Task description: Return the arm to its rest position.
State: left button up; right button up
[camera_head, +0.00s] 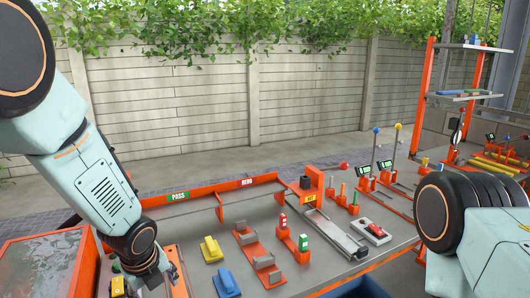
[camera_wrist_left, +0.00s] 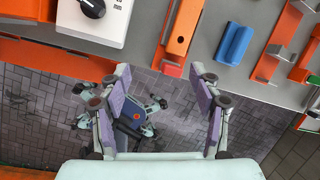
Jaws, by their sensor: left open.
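My left arm (camera_head: 105,185) reaches down from the upper left in the head view. My left gripper (camera_head: 148,282) is at its lower end, by the left part of the workbench, partly cut off by the frame's bottom edge. In the left wrist view the left gripper (camera_wrist_left: 160,82) has its two fingers wide apart with nothing between them. Paved floor and parts of my own body show between and below the fingers. A link of my right arm (camera_head: 490,240) shows at the right edge of the head view; my right gripper is not seen.
The grey workbench (camera_head: 330,265) holds a yellow block (camera_head: 211,249), a blue block (camera_head: 226,283), orange brackets (camera_head: 257,256) and a green-labelled orange rail (camera_head: 180,196). In the wrist view, a white box with a black knob (camera_wrist_left: 97,20) and the bench edge lie beyond the fingers.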

pick_arm(q)
jog(key=s+d+f+n+t+h+b, duration=0.1)
jog(key=s+f+n+b, duration=0.2)
jog(key=s+f+n, duration=0.5)
jog(key=s+d+f+n+h+b, duration=0.1)
jog(key=s+f+n+b, duration=0.15)
jog(key=f+n, duration=0.7)
jog(key=s+a+f+n+g+b, duration=0.1)
jog(key=s+f+n+g+b, duration=0.1)
jog(key=s+f+n+b, duration=0.2)
jog(key=s+f+n+g+y+b, duration=0.1)
jog(key=s+f+n+b, duration=0.4)
jog(key=s+f, duration=0.5)
jog(key=shift+s+a+f+n+g, duration=0.4)
jog(key=shift+s+g, duration=0.3)
jog(key=shift+s, duration=3.95)
